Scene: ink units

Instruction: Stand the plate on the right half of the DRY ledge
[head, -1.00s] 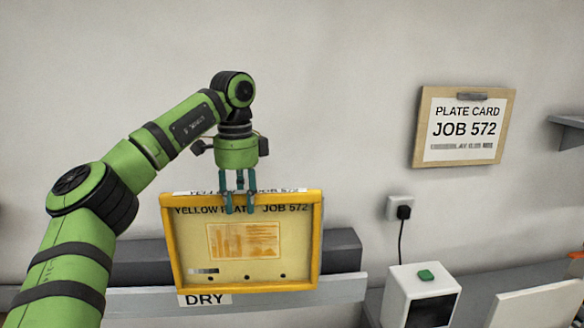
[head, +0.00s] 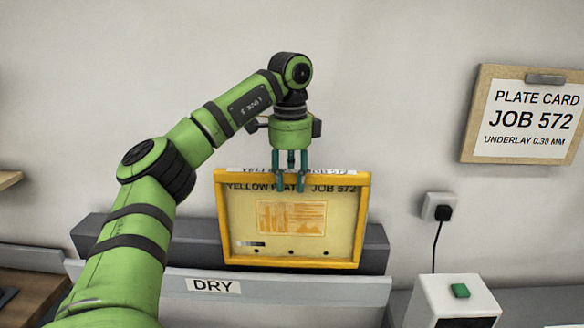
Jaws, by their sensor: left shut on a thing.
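The yellow-framed plate (head: 291,219), marked "YELLOW PLATE JOB 572", is upright in the head view. My left gripper (head: 291,186) is shut on its top edge, near the middle. The DRY ledge (head: 330,287) is a grey ledge with a white "DRY" label on its front, left of the plate. The plate is over the right part of the ledge, in front of a dark grey backing block (head: 150,240). Its bottom edge is close to the ledge's front lip; I cannot tell whether it touches the ledge. My right gripper is not in view.
A white box with a green button (head: 460,291) stands right of the ledge. A socket with a plug and cable (head: 437,208) is on the wall above it. A "PLATE CARD JOB 572" board (head: 526,116) hangs at the upper right. A wooden surface (head: 30,300) is at the lower left.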

